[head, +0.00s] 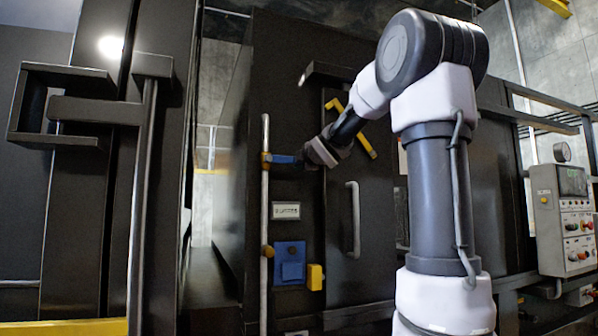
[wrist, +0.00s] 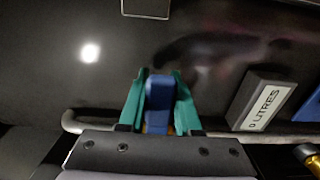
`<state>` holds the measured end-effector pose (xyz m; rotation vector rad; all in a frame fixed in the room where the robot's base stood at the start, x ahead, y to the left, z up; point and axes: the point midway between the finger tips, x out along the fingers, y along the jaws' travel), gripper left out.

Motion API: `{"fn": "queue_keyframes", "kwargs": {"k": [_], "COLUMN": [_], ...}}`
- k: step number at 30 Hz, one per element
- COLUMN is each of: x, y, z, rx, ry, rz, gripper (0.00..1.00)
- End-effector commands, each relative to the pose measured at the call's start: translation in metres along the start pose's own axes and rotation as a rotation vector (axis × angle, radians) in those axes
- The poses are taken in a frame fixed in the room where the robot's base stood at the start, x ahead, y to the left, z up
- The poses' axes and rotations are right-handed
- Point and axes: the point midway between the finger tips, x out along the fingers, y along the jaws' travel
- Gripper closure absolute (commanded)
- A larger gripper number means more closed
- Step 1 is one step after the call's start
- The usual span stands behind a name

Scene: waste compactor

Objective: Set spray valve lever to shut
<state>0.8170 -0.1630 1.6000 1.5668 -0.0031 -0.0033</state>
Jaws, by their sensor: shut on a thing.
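The spray valve lever (head: 283,159) is blue and sits on a brass valve body (head: 265,158) on a thin vertical pipe (head: 265,205). In the head view it points right from the pipe, about level and crosswise to it. My gripper (head: 300,158) reaches it from the right. In the wrist view the teal fingers of my gripper (wrist: 158,98) are closed on both sides of the blue lever (wrist: 158,92). The pipe (wrist: 72,122) runs sideways in that view, partly hidden behind my gripper, which also hides most of the valve body.
Below the lever are a litres label (head: 286,211), a blue box (head: 290,262) and a yellow block (head: 315,277) on the dark panel. A vertical handle (head: 353,218) stands to the right. A control box (head: 566,220) is at far right. A dark framework with a bar (head: 146,190) stands left.

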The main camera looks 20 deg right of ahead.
Motion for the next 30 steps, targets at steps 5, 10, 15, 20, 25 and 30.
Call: {"fn": "queue_keyframes", "kwargs": {"k": [5,10,15,20,25,30], "x": [0.0,0.0,0.0,0.0,-0.013,-0.046], "y": [0.002,0.003,0.002,0.002,0.002,0.003], "z": [-0.001,-0.001,-0.001,-0.001,0.0,0.0], "rx": [-0.015,-0.015,-0.013,-0.012,-0.011,-0.01], "ry": [0.001,0.002,0.001,0.001,0.0,0.0], "rz": [0.001,0.003,0.002,0.001,0.002,0.003], "gripper": [1.0,0.53,0.38,0.38,0.38,0.38]}}
